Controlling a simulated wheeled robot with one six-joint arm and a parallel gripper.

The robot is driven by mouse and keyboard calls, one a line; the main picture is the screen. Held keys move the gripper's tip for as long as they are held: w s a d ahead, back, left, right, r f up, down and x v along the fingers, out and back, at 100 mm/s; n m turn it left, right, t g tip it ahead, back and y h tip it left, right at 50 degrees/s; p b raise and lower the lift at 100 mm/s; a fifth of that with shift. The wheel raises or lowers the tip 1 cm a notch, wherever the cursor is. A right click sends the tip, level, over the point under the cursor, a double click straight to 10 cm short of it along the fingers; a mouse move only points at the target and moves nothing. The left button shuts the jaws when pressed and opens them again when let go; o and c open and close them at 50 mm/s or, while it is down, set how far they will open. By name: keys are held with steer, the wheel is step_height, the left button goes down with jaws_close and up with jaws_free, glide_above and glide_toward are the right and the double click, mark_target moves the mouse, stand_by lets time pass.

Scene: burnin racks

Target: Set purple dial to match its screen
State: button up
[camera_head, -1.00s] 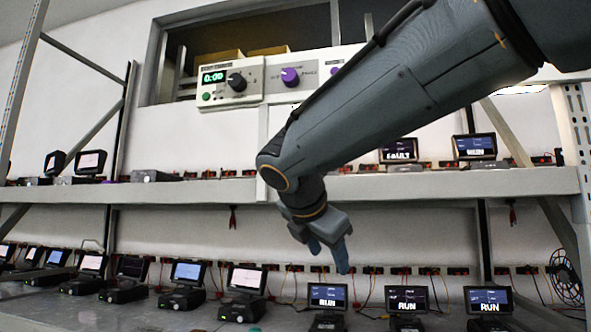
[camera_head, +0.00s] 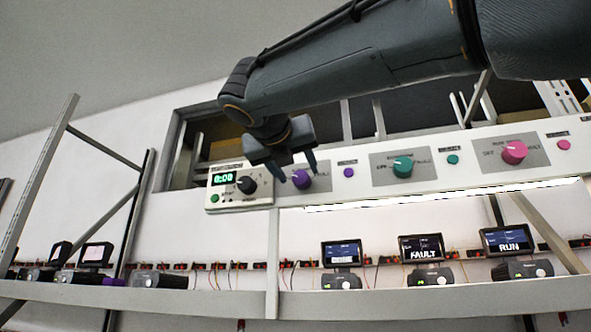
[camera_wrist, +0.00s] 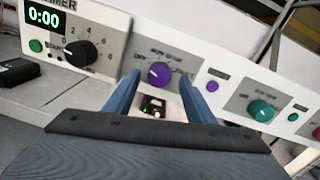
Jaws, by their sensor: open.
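The purple dial (camera_head: 301,179) is a round knob on a grey plate of the white control panel. In the wrist view the purple dial (camera_wrist: 159,74) lies just beyond my fingertips, nearly centred between them, with a pale pointer mark on it. The plate's small lettering is too blurred to read fully. My gripper (camera_head: 291,178) is open and empty, its two fingers pointing at the panel around the dial's place in the picture; contact cannot be told. The wrist view shows both blue fingers (camera_wrist: 160,82) apart. Which screen belongs to the dial is not clear from the pictures.
A timer (camera_head: 240,186) reading 0:00 with a black knob sits left of the dial. A teal dial (camera_head: 402,167) and a pink dial (camera_head: 514,152) sit to the right. Below, a shelf (camera_head: 400,301) bears several screens, including a FAULT screen (camera_head: 421,248) and a RUN screen (camera_head: 507,239).

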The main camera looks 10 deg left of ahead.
mark_target(301, 180)
steer(key=shift+w, duration=1.15)
steer(key=c, duration=1)
steer(key=shift+c, duration=0.2)
